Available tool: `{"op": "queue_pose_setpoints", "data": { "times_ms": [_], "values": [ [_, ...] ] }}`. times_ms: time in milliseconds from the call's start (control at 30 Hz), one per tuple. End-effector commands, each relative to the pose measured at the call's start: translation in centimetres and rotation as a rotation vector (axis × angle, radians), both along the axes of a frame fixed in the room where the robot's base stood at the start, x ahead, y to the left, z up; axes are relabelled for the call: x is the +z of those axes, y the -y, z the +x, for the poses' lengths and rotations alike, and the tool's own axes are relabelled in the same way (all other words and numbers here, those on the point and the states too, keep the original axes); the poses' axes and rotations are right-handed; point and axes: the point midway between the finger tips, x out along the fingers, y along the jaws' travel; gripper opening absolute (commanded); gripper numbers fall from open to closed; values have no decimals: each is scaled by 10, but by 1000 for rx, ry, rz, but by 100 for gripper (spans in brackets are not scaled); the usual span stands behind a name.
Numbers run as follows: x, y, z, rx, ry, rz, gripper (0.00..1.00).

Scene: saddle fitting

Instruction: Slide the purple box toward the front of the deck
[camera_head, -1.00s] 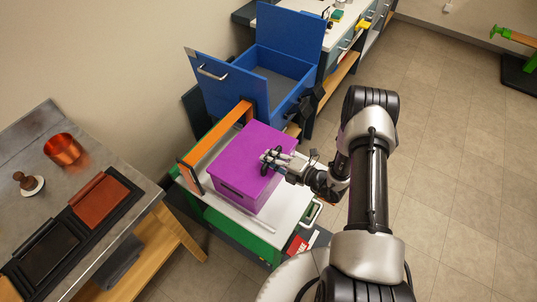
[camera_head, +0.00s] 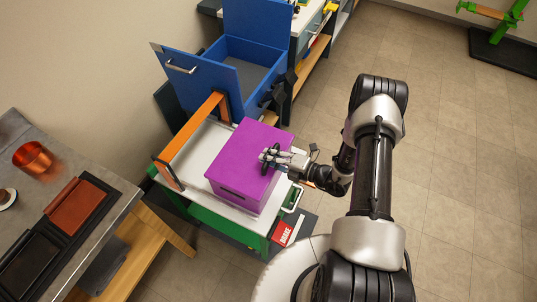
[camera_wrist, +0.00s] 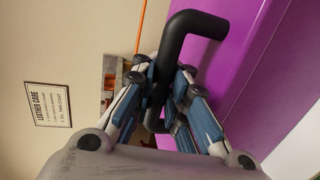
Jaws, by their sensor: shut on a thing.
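The purple box (camera_head: 236,168) sits on the white deck (camera_head: 203,148) of a green cart. My gripper (camera_head: 270,158) reaches in from the right, at the box's right side. In the wrist view, my gripper's fingers (camera_wrist: 161,80) are closed around a bent black handle (camera_wrist: 193,24), which stands out from the purple box (camera_wrist: 245,75). The handle is mostly hidden by the fingers in the head view. A strip of bare deck shows between the box and the orange bar on the left.
An orange bar frame (camera_head: 195,137) stands along the deck's left side. A blue open cabinet (camera_head: 245,60) stands behind the cart. A grey workbench (camera_head: 105,180) with a copper pot (camera_head: 34,158) is at left. Open tiled floor (camera_head: 450,130) lies right.

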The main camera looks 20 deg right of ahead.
Motion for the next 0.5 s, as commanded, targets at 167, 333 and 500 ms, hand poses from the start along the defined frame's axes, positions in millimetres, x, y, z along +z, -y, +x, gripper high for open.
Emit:
{"op": "queue_pose_setpoints", "data": {
  "times_ms": [167, 333, 500],
  "values": [
    [1, 0, 0, 0, 3, 1, 0],
    [1, 0, 0, 0, 2, 1, 18],
    [0, 0, 0, 0, 1, 0, 29]
  ]
}}
